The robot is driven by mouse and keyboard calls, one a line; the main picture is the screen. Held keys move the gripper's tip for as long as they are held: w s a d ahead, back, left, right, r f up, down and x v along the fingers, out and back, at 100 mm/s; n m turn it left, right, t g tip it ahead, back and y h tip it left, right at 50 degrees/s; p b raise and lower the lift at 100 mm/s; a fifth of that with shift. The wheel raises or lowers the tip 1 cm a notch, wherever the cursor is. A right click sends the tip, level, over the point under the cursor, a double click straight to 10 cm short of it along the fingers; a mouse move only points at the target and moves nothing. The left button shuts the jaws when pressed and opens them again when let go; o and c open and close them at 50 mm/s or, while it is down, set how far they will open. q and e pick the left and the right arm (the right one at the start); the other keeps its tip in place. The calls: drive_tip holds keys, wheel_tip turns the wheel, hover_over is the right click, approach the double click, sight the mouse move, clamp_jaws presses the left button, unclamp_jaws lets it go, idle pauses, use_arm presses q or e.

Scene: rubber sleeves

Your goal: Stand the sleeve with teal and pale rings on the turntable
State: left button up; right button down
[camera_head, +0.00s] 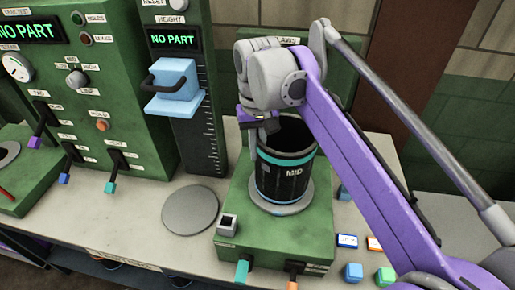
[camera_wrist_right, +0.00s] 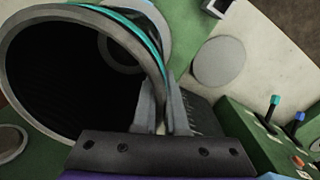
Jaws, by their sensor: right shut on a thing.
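The black sleeve (camera_head: 283,180) has teal bands, a thin pale band and the word MID on its side. It is upright, open end up, over the grey round plate (camera_head: 307,199) on the green turntable box (camera_head: 232,245). I cannot tell whether its base touches the plate. My right gripper (camera_head: 262,128) is at the sleeve's far left rim. In the right wrist view the fingers (camera_wrist_right: 166,115) are shut on the wall of the sleeve (camera_wrist_right: 153,55), one inside and one outside. My left gripper is out of view.
A loose-looking grey disc (camera_head: 190,211) lies on the bench to the left. The height gauge (camera_head: 190,100) with a light blue slider stands behind it. A green panel (camera_head: 90,90) with levers is at the left. Small coloured blocks (camera_head: 353,272) lie at the front right.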

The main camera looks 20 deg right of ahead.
drive_tip(key=c, duration=1)
unclamp_jaws()
drive_tip(key=shift+s+f, duration=0.1)
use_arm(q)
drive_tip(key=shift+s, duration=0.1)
use_arm(e)
drive_tip(key=shift+o, duration=0.2)
wheel_tip(320, 180, up, 12)
drive_tip(key=shift+r+p, duration=0.15)
drive_tip(key=shift+p, duration=0.9)
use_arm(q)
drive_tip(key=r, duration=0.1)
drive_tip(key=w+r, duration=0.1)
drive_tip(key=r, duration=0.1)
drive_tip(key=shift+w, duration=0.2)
